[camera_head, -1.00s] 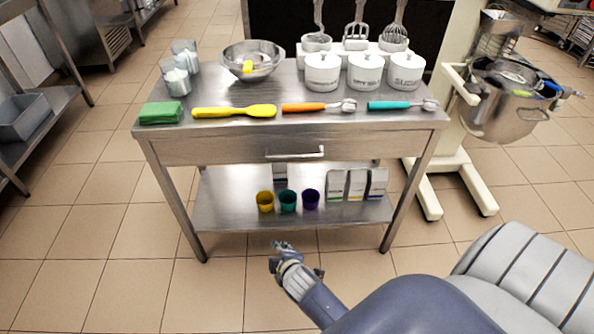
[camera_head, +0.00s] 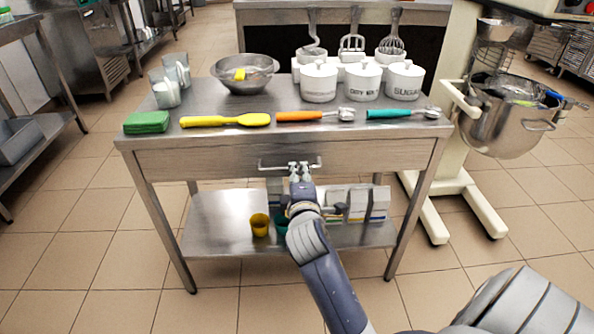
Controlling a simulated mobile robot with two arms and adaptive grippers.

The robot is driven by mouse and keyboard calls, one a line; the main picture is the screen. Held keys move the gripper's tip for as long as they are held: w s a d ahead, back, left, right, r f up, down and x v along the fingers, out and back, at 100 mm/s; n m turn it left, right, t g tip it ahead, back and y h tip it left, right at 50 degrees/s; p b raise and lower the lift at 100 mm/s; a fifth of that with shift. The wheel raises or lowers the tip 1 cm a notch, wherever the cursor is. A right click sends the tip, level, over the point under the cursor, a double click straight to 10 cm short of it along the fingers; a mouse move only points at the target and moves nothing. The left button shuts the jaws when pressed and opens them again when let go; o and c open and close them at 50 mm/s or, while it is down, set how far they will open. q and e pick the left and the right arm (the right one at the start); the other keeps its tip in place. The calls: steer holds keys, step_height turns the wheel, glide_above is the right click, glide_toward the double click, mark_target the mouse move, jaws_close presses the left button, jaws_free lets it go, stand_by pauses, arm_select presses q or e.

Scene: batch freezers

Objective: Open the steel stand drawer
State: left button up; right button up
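The steel stand drawer (camera_head: 220,162) is a wide, flat front under the steel tabletop. It looks shut, with its front flush under the top. Its bar handle (camera_head: 270,167) runs level across the middle of the front. My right gripper (camera_head: 300,170) reaches up from below, and its two fingertips are at the handle's right half, overlapping the bar in the head view. Whether the fingers are closed around the bar or only beside it cannot be told. My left gripper is not in view.
Cups and cartons stand on the lower shelf (camera_head: 215,225). A mixer stand (camera_head: 455,175) is at right.

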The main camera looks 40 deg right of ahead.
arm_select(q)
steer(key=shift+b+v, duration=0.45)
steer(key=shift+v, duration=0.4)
arm_select(e)
steer(key=shift+x, duration=2.75)
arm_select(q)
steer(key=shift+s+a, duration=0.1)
arm_select(e)
jaws_close()
